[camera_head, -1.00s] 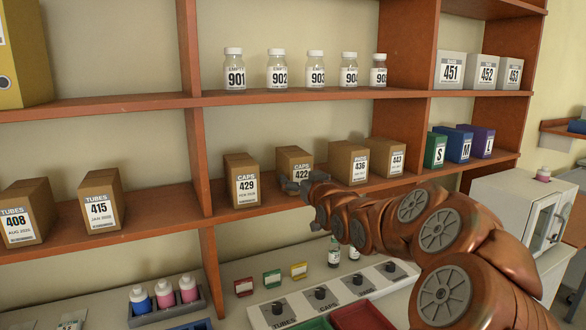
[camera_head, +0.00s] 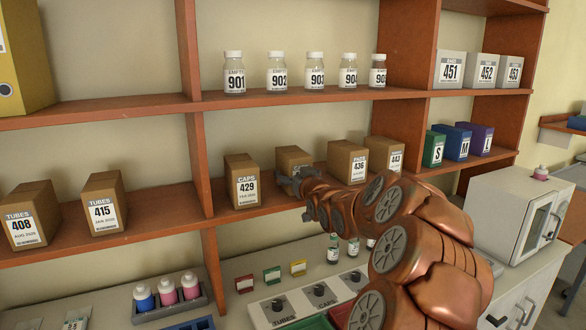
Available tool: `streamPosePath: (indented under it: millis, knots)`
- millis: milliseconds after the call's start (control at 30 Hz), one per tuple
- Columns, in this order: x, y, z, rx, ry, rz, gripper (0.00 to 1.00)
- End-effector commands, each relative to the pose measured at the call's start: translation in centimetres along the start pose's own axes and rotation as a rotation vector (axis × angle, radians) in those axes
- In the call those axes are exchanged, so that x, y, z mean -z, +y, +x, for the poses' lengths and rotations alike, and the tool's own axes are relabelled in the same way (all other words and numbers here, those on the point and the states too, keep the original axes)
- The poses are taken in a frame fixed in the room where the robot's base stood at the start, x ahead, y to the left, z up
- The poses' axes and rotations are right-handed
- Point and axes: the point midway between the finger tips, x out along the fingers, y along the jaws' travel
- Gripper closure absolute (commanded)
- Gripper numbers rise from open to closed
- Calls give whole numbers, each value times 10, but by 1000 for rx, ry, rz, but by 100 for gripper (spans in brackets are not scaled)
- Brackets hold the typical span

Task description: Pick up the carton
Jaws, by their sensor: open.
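Several brown cartons stand on the lower shelf. The carton labelled CAPS 429 (camera_head: 242,181) is in the middle bay. Right of it is another carton (camera_head: 291,158), numbered 422 in the earlier view, its label now hidden by my gripper. Cartons 436 (camera_head: 347,162) and 443 (camera_head: 385,154) stand further right, and cartons 408 (camera_head: 29,215) and 415 (camera_head: 103,203) in the left bay. My gripper (camera_head: 287,183) is open and empty at the front of the carton beside 429. I cannot tell whether it touches that carton.
The orange-brown shelf board (camera_head: 150,222) runs under the cartons, with an upright divider (camera_head: 198,165) left of 429. Bottles (camera_head: 277,73) stand on the shelf above. Below are a counter with a knobbed panel (camera_head: 265,312) and small bottles.

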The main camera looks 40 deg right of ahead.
Motion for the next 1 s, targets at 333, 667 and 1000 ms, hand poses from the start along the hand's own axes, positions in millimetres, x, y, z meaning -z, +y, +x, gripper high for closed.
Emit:
streamPosePath:
  millis: [333,667,1000]
  knots:
    - [0,0,0,0,0,0,25]
    - [0,0,0,0,0,0,59]
    - [1,0,0,0,2,0,68]
